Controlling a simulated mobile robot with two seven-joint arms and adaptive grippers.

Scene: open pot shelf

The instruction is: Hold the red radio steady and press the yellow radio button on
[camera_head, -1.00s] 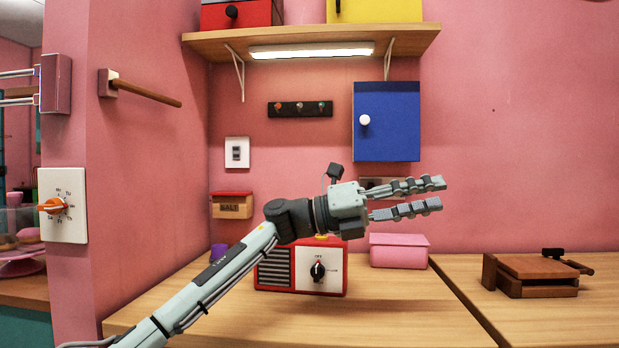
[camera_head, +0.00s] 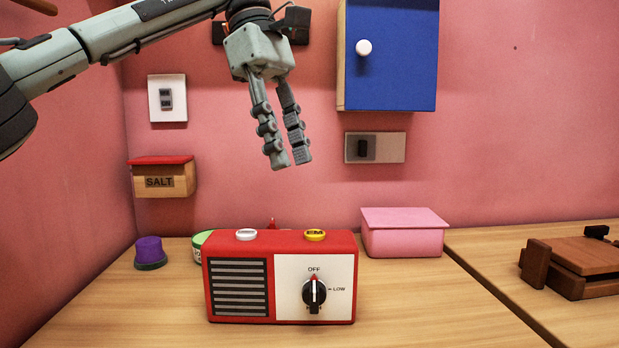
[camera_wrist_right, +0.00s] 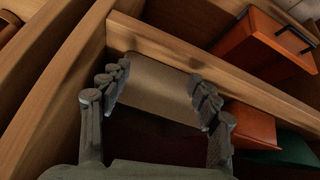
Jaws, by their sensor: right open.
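The red radio (camera_head: 281,240) stands upright on the wooden counter in the head view. Its yellow button (camera_head: 315,235) is on top at the right, and a white button (camera_head: 246,235) is on top at the left. The black dial (camera_head: 314,292) on its front points up to OFF. My left gripper (camera_head: 291,163) hangs above and behind the radio in the picture, fingers pointing down, empty, with a narrow gap between them. It touches nothing. My right gripper (camera_wrist_right: 164,95) shows only in the right wrist view, open and empty, its fingers wide apart.
A pink box (camera_head: 404,234) stands right of the radio. A purple-topped item (camera_head: 150,252) and a partly hidden green-rimmed container (camera_head: 200,240) are at left. A salt box (camera_head: 163,178) and blue cabinet (camera_head: 389,55) hang on the wall. Wooden boards (camera_wrist_right: 205,62) surround my right gripper.

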